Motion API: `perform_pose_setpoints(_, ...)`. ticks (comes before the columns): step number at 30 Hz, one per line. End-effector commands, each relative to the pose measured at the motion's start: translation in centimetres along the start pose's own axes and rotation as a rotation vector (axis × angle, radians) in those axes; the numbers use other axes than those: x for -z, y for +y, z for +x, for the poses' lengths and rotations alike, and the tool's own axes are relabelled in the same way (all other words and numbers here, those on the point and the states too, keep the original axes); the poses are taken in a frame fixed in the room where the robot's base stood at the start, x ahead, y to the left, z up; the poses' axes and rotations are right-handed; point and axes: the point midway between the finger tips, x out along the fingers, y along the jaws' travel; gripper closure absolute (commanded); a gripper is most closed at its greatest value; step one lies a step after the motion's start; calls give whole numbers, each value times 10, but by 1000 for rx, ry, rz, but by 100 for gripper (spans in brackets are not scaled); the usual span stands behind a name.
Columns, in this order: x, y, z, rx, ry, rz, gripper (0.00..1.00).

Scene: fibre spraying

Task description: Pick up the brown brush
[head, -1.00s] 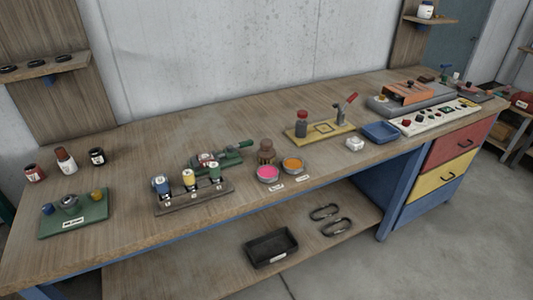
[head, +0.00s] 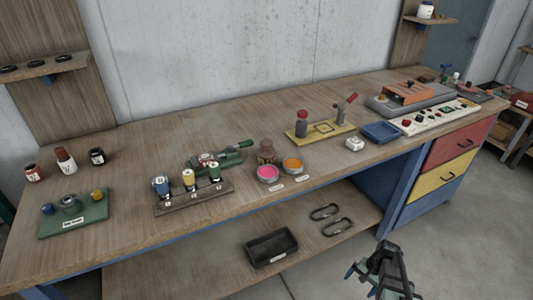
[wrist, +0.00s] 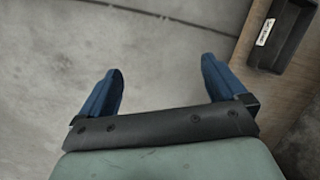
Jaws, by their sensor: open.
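I cannot make out a brown brush for certain in either view. A small dark brown piece (head: 426,79) lies at the back right of the workbench, too small to identify. A brown jar-like object (head: 266,152) stands mid-bench behind the pink and orange tins. My gripper (head: 383,281) is at the lower right of the head view, in front of the bench and well away from its top. In the wrist view its two blue fingers (wrist: 162,70) are spread apart with only grey floor between them.
The wooden workbench (head: 130,220) holds a bottle rack (head: 195,197), a green tray (head: 75,222), a yellow board (head: 320,130), a blue tray (head: 380,132) and a control panel (head: 435,119). A black bin (head: 271,248) sits on the lower shelf. Coloured drawers (head: 447,176) are at right.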

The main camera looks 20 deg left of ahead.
Motion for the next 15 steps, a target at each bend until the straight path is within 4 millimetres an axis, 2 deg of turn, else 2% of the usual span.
perform_pose_setpoints(1,19,-9,-15,21,23,12,2)
perform_pose_setpoints(3,38,-20,-35,48,51,32,2)
perform_pose_setpoints(8,78,-45,-84,114,111,73,2)
perform_pose_setpoints(15,132,-80,-170,216,196,128,2)
